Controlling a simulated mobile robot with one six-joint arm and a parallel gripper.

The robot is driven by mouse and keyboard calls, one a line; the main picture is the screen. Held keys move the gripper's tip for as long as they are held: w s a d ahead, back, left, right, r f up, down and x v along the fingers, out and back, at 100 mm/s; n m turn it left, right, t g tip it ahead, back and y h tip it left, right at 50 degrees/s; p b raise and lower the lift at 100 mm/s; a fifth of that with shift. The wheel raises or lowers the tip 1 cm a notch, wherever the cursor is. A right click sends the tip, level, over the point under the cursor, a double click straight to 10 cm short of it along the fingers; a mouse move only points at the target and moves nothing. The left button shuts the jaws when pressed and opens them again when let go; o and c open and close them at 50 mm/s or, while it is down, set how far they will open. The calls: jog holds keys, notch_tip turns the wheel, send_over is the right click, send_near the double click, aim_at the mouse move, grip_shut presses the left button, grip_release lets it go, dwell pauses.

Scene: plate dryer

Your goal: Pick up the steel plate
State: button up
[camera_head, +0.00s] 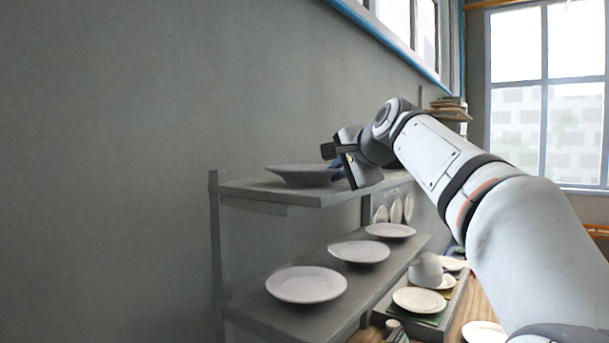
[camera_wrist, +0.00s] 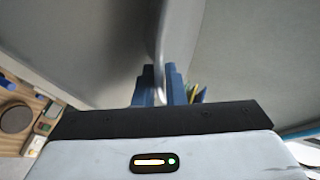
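A grey plate (camera_head: 298,176), taken to be the steel one, lies flat on the top shelf (camera_head: 300,194) in the head view. My gripper (camera_head: 338,168) is at the plate's right rim, with its blue fingers low beside it. In the wrist view the plate (camera_wrist: 161,40) shows nearly edge-on as a pale strip. Its rim runs down between the two blue fingertips (camera_wrist: 159,88), one on each side. The gap between the fingers is narrow. Whether they touch the rim cannot be made out.
The lower shelf (camera_head: 335,285) holds several white plates, the nearest being a wide one (camera_head: 306,285). Below on the right are more plates and an upturned bowl (camera_head: 426,269) on a wooden counter. A grey wall (camera_head: 110,150) stands close behind the shelves.

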grip_shut()
dwell(1.0)
jog(key=shift+r, duration=0.15)
jog(key=shift+r, duration=0.2)
jog(key=shift+w+r, duration=0.1)
jog(key=shift+r, duration=4.55)
